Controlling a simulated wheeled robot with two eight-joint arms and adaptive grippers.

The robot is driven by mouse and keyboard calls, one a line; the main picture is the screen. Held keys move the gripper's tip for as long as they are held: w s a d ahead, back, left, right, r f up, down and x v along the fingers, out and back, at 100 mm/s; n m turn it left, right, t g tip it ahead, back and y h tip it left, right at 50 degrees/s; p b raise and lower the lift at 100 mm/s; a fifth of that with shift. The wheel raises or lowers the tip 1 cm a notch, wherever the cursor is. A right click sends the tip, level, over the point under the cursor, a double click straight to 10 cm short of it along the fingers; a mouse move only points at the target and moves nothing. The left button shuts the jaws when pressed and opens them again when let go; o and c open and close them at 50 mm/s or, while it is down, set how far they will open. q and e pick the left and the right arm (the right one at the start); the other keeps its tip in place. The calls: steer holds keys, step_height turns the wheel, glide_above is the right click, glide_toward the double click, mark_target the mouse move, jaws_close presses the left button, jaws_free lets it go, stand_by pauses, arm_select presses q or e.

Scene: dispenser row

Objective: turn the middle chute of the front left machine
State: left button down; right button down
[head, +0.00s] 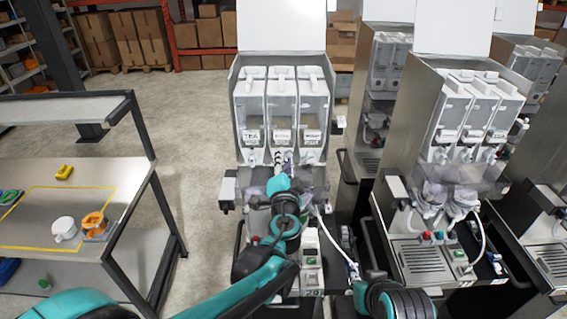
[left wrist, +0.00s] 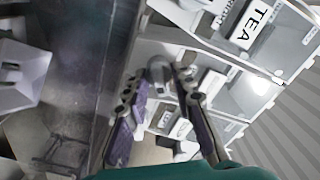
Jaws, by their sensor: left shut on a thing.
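The front left machine (head: 238,130) is a steel dispenser with three white canisters side by side. The left one carries a TEA label, which also shows in the left wrist view (left wrist: 259,22). My left gripper (head: 282,158) is at the outlets under the middle canister (head: 282,100). In the left wrist view, the two purple-padded fingers (left wrist: 160,84) are on either side of a small grey rounded piece, the middle chute (left wrist: 158,68). The gripper is shut on it. In the head view my gripper and wrist mostly hide the chute.
Another dispenser (head: 405,205) stands close on the right, with more machines behind it. A work table (head: 120,178) on the left holds a white cup (head: 64,228) and an orange item (head: 94,222). The floor between table and machine is clear.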

arm_select(q)
steer(key=m, duration=0.2)
steer(key=m+b, duration=0.1)
steer(key=m, duration=0.3)
steer(key=shift+d+f+m, duration=0.1)
steer(key=shift+f+m, duration=0.15)
steer(key=shift+m, duration=0.05)
steer(key=m+b, duration=0.1)
steer(key=m, duration=0.5)
steer(key=shift+f, duration=0.2)
steer(key=c, duration=1.6)
jaws_free()
steer(key=shift+s, duration=0.1)
steer(key=s, duration=1.2)
